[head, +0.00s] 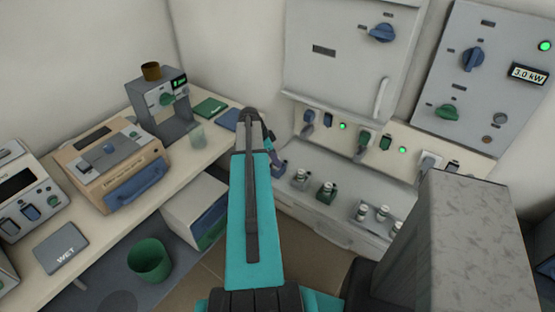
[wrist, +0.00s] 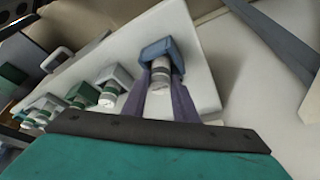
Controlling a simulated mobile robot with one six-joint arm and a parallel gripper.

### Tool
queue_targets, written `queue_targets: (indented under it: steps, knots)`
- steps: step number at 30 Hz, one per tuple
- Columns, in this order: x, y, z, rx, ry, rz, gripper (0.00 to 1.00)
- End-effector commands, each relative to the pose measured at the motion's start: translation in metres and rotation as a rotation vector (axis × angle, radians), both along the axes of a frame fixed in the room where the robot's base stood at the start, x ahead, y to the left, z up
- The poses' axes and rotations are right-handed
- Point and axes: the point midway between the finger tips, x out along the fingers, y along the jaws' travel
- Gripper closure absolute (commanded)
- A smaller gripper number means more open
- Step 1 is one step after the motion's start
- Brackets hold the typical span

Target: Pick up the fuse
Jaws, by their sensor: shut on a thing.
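The fuse (wrist: 161,68), a pale cylinder with grey bands, is in the wrist view between the two purple fingers of my gripper (wrist: 162,82). My gripper is shut on it. A blue block-shaped holder (wrist: 155,48) is around the fuse's far end; I cannot tell whether the fuse is still seated in it. In the head view my gripper (head: 278,163) is at the left end of the white ledge (head: 340,225), below the furnace panel. The fuse itself is mostly hidden there.
On the ledge, to the right of my gripper, stand a grey holder (head: 300,179), a green holder (head: 326,191) and a small tray (head: 365,228) with several pale cylinders. Plugs and switches line the panel above. A bench (head: 205,160) with instruments is at the left.

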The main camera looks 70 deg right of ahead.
Motion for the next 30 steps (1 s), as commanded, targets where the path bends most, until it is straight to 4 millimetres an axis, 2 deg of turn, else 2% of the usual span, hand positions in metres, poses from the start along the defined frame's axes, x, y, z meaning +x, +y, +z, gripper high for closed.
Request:
queue_targets:
  steps: [9,30]
  knots:
    - [0.0,0.0,0.026,-0.004,-0.002,0.0,0.98]
    - [-0.015,0.089,0.034,-0.001,-0.001,0.001,0.98]
